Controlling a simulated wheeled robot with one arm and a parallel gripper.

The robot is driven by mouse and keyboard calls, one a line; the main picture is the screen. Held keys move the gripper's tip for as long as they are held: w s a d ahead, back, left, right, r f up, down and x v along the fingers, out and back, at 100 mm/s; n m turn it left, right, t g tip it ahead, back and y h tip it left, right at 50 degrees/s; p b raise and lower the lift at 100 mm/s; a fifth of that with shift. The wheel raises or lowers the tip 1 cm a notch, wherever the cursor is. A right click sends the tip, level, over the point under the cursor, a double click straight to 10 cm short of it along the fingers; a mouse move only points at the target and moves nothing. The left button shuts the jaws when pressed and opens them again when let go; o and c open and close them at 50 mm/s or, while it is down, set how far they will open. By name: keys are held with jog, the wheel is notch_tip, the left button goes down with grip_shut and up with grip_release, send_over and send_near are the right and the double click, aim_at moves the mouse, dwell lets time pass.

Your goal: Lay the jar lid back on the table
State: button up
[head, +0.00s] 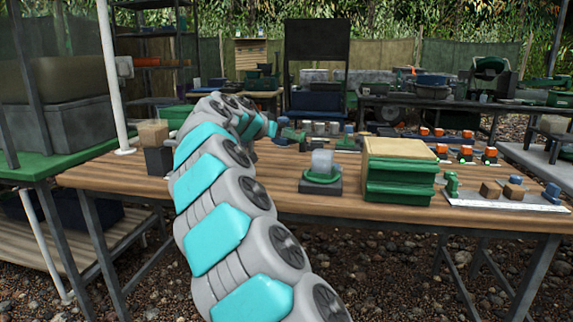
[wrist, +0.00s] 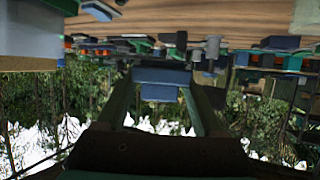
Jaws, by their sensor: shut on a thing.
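My gripper (wrist: 163,90) shows in the wrist view, with a dark finger at each side. It is shut on a flat blue piece, which looks like the jar lid (wrist: 161,77). The wrist picture is upside down, with the table top along its upper edge. The lid is held clear of the wooden table (head: 115,172); its height above the table is hard to tell. In the head view my arm reaches out over the table and hides most of the gripper and the lid.
A pale, clouded block on a green ring and dark base (head: 321,178) stands near the front edge. Right of it are stacked green boxes (head: 398,182) and a white board (head: 490,201) with small blocks. A dark block with a tan top (head: 158,160) stands left. Bare wood lies between.

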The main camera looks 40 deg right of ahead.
aim_at(291, 171)
notch_tip(291, 171, down, 8)
jog(key=shift+r, duration=0.2)
jog(key=shift+f, duration=0.15)
jog(key=shift+s+f+b, duration=0.1)
jog(key=shift+f+b, duration=0.65)
jog(key=shift+b, duration=0.15)
jog(key=o, duration=1)
jog(key=shift+f, duration=0.1)
jog(key=o, duration=0.5)
jog(key=shift+s+d+f, duration=0.1)
jog(key=shift+f, duration=0.2)
jog(key=shift+c, duration=0.2)
jog(key=shift+f, duration=0.15)
jog(key=shift+s+r+g+p, duration=0.1)
jog(key=shift+r+g+p, duration=0.2)
jog(key=shift+r+p, duration=0.2)
jog(key=v, duration=0.4)
jog(key=r+v, duration=0.1)
jog(key=v, duration=0.7)
jog(key=shift+r, duration=0.4)
